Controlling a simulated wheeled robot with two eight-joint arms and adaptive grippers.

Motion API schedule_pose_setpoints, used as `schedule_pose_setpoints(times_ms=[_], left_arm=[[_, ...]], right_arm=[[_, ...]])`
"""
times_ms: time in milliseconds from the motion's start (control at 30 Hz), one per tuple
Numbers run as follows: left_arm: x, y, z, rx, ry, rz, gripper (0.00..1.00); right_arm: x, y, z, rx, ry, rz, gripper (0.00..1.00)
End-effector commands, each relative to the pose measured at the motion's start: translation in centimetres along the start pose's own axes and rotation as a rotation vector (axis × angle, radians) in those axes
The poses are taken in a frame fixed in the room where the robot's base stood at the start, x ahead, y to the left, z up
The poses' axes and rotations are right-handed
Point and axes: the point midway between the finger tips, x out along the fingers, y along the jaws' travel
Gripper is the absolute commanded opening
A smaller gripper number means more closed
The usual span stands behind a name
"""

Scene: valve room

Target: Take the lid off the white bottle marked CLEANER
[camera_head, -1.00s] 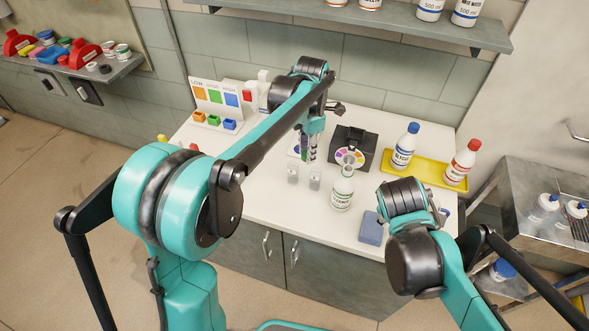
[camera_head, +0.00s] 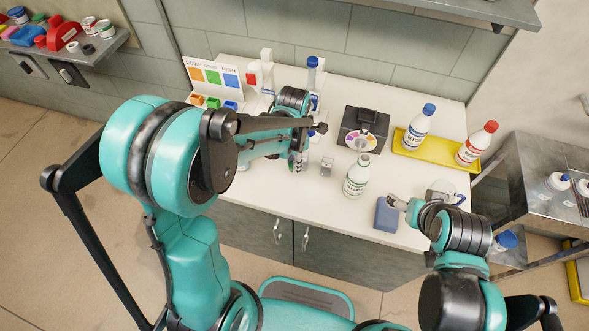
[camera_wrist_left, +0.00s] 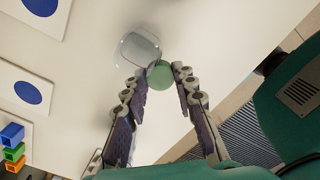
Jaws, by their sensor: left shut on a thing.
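The white bottle with a green-marked label (camera_head: 356,184) stands upright on the white counter, and its neck looks bare. My left gripper (camera_head: 298,163) is left of the bottle, low over the counter. In the left wrist view its fingers (camera_wrist_left: 161,76) are shut on a round green lid (camera_wrist_left: 160,74). A clear glass beaker shows close beyond the lid in that view (camera_wrist_left: 140,48). My right gripper (camera_head: 396,202) is near the blue sponge, right of the bottle; its fingers are too small to read.
A glass beaker (camera_head: 327,168) stands between left gripper and bottle. A black box with a colour wheel (camera_head: 362,131) is behind the bottle. A yellow tray (camera_head: 409,147) holds blue- and red-capped bottles. The blue sponge (camera_head: 386,216) lies near the front edge.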

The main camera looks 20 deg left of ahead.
Motion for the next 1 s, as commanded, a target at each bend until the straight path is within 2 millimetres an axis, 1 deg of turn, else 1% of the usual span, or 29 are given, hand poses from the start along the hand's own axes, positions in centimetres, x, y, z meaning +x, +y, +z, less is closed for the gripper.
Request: schedule_pose_setpoints(times_ms=[233, 300, 500, 633, 667, 700, 733, 1000], left_arm=[[3.4, 0.0, 0.0, 0.000, 0.000, 0.000, 0.00], [3.6, 0.0, 0.0, 0.000, 0.000, 0.000, 0.00], [3.5, 0.0, 0.0, 0.000, 0.000, 0.000, 0.00], [4.0, 0.0, 0.0, 0.000, 0.000, 0.000, 0.00], [3.9, 0.0, 0.0, 0.000, 0.000, 0.000, 0.35], [3.8, 0.0, 0.0, 0.000, 0.000, 0.000, 0.45], [3.8, 0.0, 0.0, 0.000, 0.000, 0.000, 0.47], [3.7, 0.0, 0.0, 0.000, 0.000, 0.000, 0.47]], right_arm=[[0.9, 0.0, 0.7, -0.002, 0.000, 0.000, 0.75], [0.9, 0.0, 0.7, -0.002, 0.000, 0.000, 0.75], [0.9, 0.0, 0.6, -0.002, 0.000, 0.000, 0.75], [1.2, 0.0, 0.9, -0.002, 0.000, 0.000, 0.75], [1.1, 0.0, 0.8, -0.002, 0.000, 0.000, 0.75], [1.1, 0.0, 0.8, -0.002, 0.000, 0.000, 0.75], [1.1, 0.0, 0.8, -0.002, 0.000, 0.000, 0.75], [1.1, 0.0, 0.8, -0.002, 0.000, 0.000, 0.75]])
